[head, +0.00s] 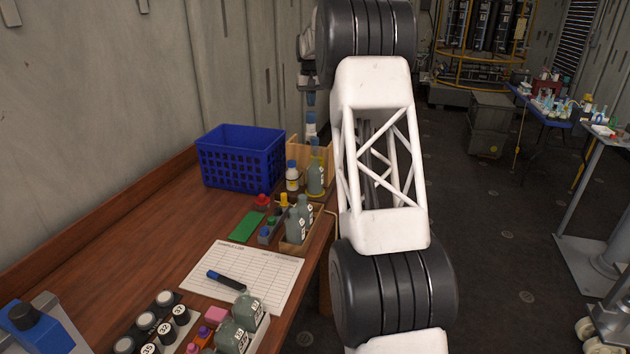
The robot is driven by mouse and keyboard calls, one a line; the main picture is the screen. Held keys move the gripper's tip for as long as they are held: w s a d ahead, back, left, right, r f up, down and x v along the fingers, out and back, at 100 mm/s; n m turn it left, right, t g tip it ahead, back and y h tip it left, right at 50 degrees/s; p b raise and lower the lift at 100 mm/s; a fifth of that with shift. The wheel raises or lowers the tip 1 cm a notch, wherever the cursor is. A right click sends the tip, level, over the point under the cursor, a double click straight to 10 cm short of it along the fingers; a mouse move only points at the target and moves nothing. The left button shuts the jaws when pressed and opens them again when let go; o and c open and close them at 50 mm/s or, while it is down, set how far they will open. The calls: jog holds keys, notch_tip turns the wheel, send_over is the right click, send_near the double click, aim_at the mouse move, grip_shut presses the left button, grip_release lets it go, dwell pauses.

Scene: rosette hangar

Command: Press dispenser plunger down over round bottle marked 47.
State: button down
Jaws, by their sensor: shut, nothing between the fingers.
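My gripper (311,98) is at the top centre of the head view, pointing down, shut and empty. Just below it is a blue-and-white upright part (311,125), which looks like the dispenser plunger; I cannot tell whether the gripper touches it. Under that part stands a grey-green bottle (315,180) with a white label, by a light wooden stand (298,147). Its number is too small to read, so I cannot confirm that it is 47. My arm hides the area to the right.
A white bottle with a blue cap (292,176) stands close to the left. A wooden tray (292,247) of grey-green bottles is nearer. A blue crate (240,160) is at the back left. A paper sheet (265,272) with a marker (226,280) lies in front. Bare table lies left.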

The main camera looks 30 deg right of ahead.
aim_at(311, 112)
jog(key=shift+f, duration=0.2)
jog(key=shift+f, duration=1.75)
dwell(0.8)
jog(key=shift+r, duration=3.55)
